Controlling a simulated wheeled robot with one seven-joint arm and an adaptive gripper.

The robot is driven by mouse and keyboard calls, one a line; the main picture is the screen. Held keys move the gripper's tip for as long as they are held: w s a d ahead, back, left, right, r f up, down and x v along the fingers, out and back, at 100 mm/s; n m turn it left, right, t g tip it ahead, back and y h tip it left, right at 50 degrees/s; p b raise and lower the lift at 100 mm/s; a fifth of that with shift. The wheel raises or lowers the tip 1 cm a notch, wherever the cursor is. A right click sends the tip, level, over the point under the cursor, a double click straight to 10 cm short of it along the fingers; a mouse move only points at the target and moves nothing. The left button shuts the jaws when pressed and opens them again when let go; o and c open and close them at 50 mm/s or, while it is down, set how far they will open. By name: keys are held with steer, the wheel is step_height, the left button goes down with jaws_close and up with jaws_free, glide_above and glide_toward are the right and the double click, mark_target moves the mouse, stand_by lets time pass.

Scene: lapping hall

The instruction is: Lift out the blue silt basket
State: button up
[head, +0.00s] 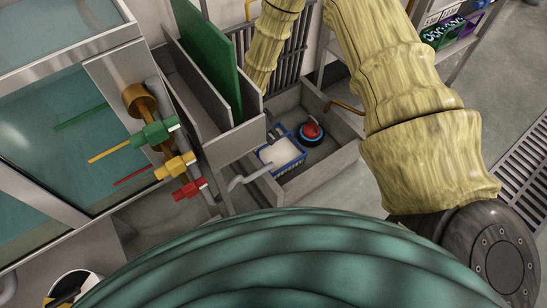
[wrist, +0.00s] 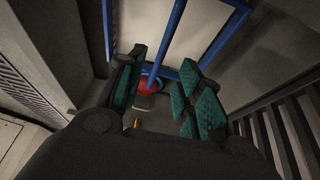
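The blue silt basket (head: 291,166) sits low in a grey sump box at the centre of the head view, with pale material inside. In the wrist view the basket's blue rim (wrist: 222,36) shows beyond my fingers, and a long blue bar (wrist: 172,40), apparently its handle, runs between them. My gripper (wrist: 163,62) is open, its green-padded fingers apart on either side of the bar, with visible gaps. Whether a finger touches the bar is not clear. In the head view my gripper is not clearly visible; the green panel may hide it.
A red-topped round device (head: 311,131) stands right beside the basket; its red part shows between my fingers in the wrist view (wrist: 149,85). The grey sump walls (head: 325,165) are close around. A green panel (head: 207,60) and coloured valves (head: 176,165) stand to the left. A drain grate lies at right.

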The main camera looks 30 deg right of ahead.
mark_target(275, 140)
steer(key=shift+b+x, duration=0.65)
steer(key=shift+x, duration=0.6)
steer(key=shift+b+x, duration=1.7)
steer(key=shift+x, duration=0.85)
steer(key=shift+f+p, duration=0.25)
steer(key=shift+p, duration=0.15)
jaws_close()
